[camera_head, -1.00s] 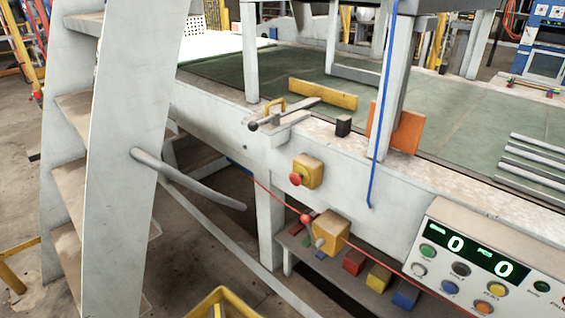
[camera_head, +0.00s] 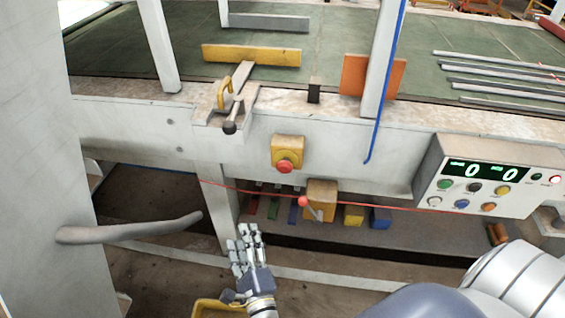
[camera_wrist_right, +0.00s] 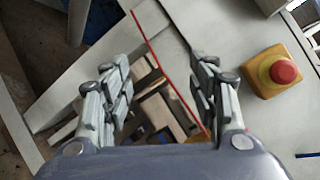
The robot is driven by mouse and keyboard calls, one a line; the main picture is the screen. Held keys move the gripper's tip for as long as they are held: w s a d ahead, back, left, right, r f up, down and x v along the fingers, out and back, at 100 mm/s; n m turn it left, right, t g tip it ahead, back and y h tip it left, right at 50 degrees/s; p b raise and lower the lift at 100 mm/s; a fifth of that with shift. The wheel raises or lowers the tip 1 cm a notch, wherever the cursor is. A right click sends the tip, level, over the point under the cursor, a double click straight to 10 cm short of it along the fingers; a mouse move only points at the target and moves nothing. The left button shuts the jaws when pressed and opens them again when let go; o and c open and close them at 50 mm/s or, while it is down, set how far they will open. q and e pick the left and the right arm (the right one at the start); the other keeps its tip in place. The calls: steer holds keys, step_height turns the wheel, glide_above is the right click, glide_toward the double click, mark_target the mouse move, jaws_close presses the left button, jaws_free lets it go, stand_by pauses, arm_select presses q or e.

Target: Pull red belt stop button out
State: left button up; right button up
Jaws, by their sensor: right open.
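The red belt stop button (camera_head: 284,166) sits on a yellow box (camera_head: 288,148) on the white side wall of the conveyor. In the right wrist view the red button (camera_wrist_right: 284,71) on its yellow box (camera_wrist_right: 265,62) is at the upper right, outside the fingers. My right gripper (camera_head: 247,238) is below and left of the button in the head view, apart from it. Its fingers (camera_wrist_right: 160,90) are open and empty in the wrist view. My left gripper is not in view.
A red cord with a red ball (camera_head: 303,201) runs below the button, beside a second yellow box (camera_head: 322,192). A control panel (camera_head: 484,178) stands at right. A grey handrail (camera_head: 130,229) juts in from the left. A lever (camera_head: 231,122) sits up left of the button.

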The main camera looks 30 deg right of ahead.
steer(key=s+d+r+m+g+h, duration=0.1)
steer(key=d+r+m+h, duration=0.4)
steer(key=r+m, duration=0.6)
steer(key=m+g+h+p, duration=0.1)
steer(key=m+g+h, duration=0.2)
steer(key=m, duration=0.6)
glide_toward(284, 169)
steer(key=p+x, duration=0.3)
steer(key=x, duration=0.6)
steer(key=shift+w, duration=0.15)
steer(key=shift+w+d, duration=0.5)
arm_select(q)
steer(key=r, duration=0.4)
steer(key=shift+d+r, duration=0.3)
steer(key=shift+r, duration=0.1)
arm_select(e)
steer(key=shift+f, duration=0.1)
